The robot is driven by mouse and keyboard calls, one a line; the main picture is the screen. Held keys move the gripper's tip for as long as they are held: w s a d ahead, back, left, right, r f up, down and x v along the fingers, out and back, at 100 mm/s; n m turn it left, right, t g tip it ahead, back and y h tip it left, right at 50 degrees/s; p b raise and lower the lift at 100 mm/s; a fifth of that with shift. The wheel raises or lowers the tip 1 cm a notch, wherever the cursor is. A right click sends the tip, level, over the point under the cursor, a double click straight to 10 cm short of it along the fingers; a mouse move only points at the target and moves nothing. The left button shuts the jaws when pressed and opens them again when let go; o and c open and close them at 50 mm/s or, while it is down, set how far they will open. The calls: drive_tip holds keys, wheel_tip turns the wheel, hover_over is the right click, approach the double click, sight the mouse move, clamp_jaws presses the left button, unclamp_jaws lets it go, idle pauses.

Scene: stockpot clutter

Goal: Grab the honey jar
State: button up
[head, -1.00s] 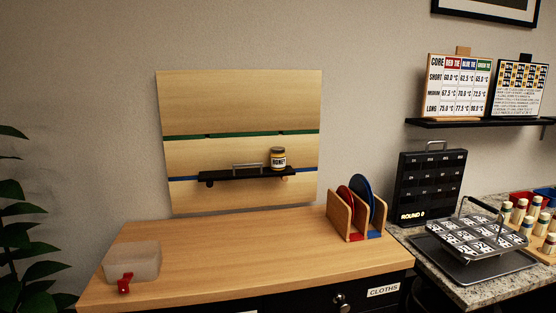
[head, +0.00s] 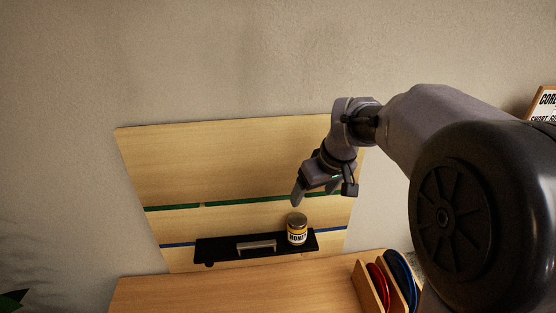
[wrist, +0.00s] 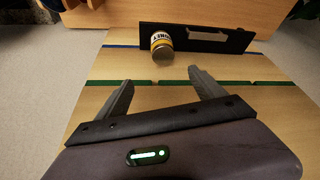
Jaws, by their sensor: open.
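My gripper (head: 315,192) is above the jar in the head view, angled downward. In the wrist view my gripper (wrist: 163,88) has its two fingers spread wide with nothing between them.
A metal handle (head: 257,245) sits on the shelf just left of the jar. The wooden panel (head: 220,160) with green and blue strips is close behind. A wooden counter (head: 230,292) lies below, with a rack of red and blue discs (head: 385,285) at right.

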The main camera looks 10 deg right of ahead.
drive_tip(key=b, duration=0.1)
approach(299, 221)
drive_tip(key=f, duration=0.1)
drive_tip(key=x, duration=0.6)
drive_tip(key=shift+w+r, duration=0.1)
drive_tip(key=shift+w, duration=0.15)
drive_tip(key=shift+a+f, duration=0.1)
drive_tip(key=shift+f, duration=0.25)
drive_tip(key=x, duration=0.5)
drive_tip(key=shift+w+r+b, duration=0.1)
drive_tip(key=shift+b, duration=0.2)
drive_tip(key=shift+r, duration=0.15)
drive_tip(key=shift+c, duration=0.5)
drive_tip(key=c, duration=1.4)
clamp_jaws()
drive_tip(key=shift+r, duration=0.1)
